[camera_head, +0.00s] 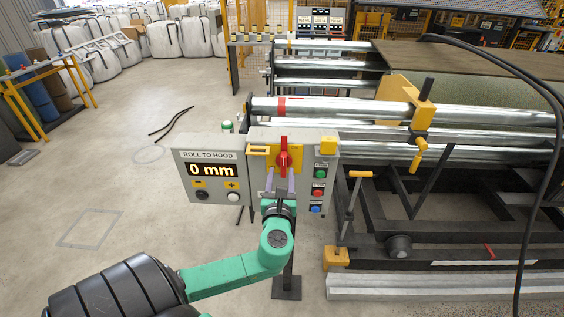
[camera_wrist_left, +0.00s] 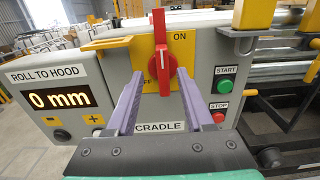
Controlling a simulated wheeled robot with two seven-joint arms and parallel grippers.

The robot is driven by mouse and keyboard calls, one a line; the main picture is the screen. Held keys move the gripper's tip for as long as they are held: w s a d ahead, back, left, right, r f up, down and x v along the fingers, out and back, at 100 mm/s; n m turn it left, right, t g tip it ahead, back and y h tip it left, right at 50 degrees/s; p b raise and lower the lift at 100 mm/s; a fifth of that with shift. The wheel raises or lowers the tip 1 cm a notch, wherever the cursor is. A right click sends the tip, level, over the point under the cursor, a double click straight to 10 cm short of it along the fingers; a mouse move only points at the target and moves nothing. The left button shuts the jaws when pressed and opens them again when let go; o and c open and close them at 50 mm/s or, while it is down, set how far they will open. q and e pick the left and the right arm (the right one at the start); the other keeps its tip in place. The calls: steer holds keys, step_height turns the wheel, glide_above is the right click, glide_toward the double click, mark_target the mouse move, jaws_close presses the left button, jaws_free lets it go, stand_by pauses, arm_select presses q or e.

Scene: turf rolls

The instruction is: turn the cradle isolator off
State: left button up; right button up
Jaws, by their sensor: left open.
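The cradle isolator is a red rotary handle (camera_head: 283,157) on a yellow plate (camera_wrist_left: 118,57) on the grey control box. In the left wrist view the red handle (camera_wrist_left: 159,40) stands upright. ON is printed at its upper right; the OFF label at lower left is partly covered. A CRADLE label (camera_wrist_left: 158,127) sits below. My left gripper (camera_head: 281,174) is open just below and in front of the handle. Its purple fingers appear on either side of the handle's lower end, with visible gaps; how deep they reach is unclear. My right gripper is not in view.
A ROLL TO HOOD display (camera_head: 211,170) reading 0 mm is left of the isolator. Green START (camera_wrist_left: 223,86), red STOP (camera_wrist_left: 219,117) and blue (camera_head: 316,208) buttons are on the right. A yellow padlock-like block (camera_head: 328,147) sits at the top right. The roller machine stands behind right.

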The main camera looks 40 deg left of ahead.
mark_target(283, 165)
arm_select(q)
steer(key=x, duration=0.4)
steer(key=shift+w+d, duration=0.1)
steer(key=shift+w, duration=0.25)
jaws_close()
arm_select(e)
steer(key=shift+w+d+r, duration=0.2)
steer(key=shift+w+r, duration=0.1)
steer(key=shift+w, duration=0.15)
